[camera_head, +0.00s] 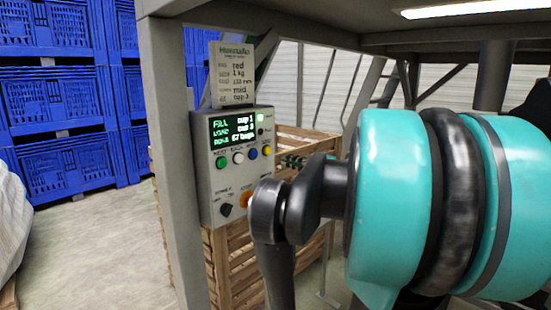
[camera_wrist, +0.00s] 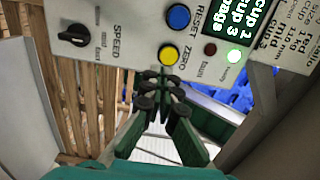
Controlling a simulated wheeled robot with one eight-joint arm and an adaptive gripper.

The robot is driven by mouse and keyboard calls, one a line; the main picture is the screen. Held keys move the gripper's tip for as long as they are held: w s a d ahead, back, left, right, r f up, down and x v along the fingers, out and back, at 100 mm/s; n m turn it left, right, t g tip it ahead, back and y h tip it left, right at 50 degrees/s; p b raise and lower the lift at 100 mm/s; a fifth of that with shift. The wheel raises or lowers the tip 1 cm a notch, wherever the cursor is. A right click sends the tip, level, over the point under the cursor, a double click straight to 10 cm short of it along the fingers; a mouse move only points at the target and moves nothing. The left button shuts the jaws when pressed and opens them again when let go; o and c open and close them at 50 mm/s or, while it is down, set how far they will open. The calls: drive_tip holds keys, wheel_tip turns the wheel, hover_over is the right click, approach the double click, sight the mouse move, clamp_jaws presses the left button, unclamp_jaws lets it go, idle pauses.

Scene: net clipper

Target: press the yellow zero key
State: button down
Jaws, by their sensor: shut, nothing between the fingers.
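The yellow zero key (camera_head: 267,151) is at the right end of the row of keys on the grey control box (camera_head: 213,185). In the wrist view the yellow zero key (camera_wrist: 168,54) shows whole, with the word ZERO beside it. My gripper (camera_wrist: 161,74) is shut and empty, its dark fingertips together just below the key in that picture. They do not cover the key; whether they touch the panel I cannot tell. In the head view my gripper (camera_head: 286,161) shows small and dark, right of the key, partly hidden behind my arm.
The blue reset key (camera_wrist: 178,16) is beside the zero key. The box also has white (camera_head: 238,158) and green (camera_head: 221,162) keys, a lit screen (camera_head: 233,127), a black speed knob (camera_wrist: 74,35) and an orange button (camera_head: 246,199). A grey post (camera_head: 173,150) stands left; wooden crates are behind.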

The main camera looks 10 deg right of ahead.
sight(267, 150)
drive_tip(key=x, duration=0.6)
idle(0.3)
